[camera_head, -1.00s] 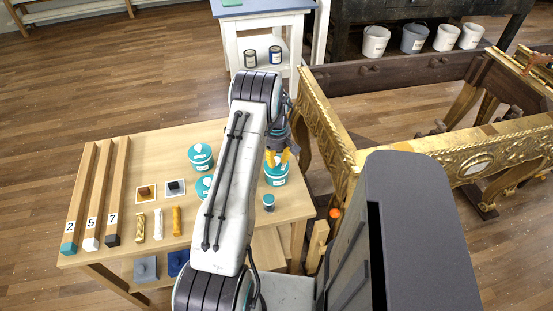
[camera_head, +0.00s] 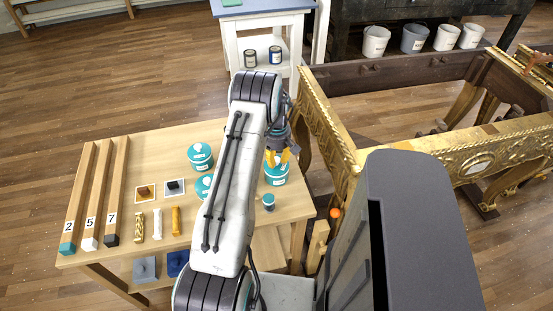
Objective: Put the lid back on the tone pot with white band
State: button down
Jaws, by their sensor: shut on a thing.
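My gripper (camera_head: 283,157), with orange fingers, points down at the right part of the wooden table. It is shut on a lid, which is mostly hidden by the fingers; a small white patch shows beside them. Directly below is a teal pot (camera_head: 277,176) with pale marks on its side. I cannot tell whether the lid touches the pot's rim. Another teal pot (camera_head: 200,157) with a white patch on top stands at the back of the table. A third teal pot (camera_head: 203,186) is partly hidden behind my arm. Which pot bears the white band is too small to tell.
A small dark teal-topped jar (camera_head: 269,203) stands in front of the gripper. Numbered wooden bars (camera_head: 94,190), sample cards (camera_head: 146,193) and short gilt and white pieces (camera_head: 157,223) lie at the left. The carved gilt console frame (camera_head: 325,125) stands close at the right.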

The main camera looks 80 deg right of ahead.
dwell(0.9)
jog(key=shift+c, duration=2.3)
grip_release()
jog(key=shift+r, duration=0.1)
jog(key=shift+r+p, duration=1.4)
jog(key=shift+r, duration=2)
jog(key=shift+o, duration=0.2)
grip_shut()
jog(key=shift+f+b, duration=2.25)
jog(key=shift+f, duration=0.6)
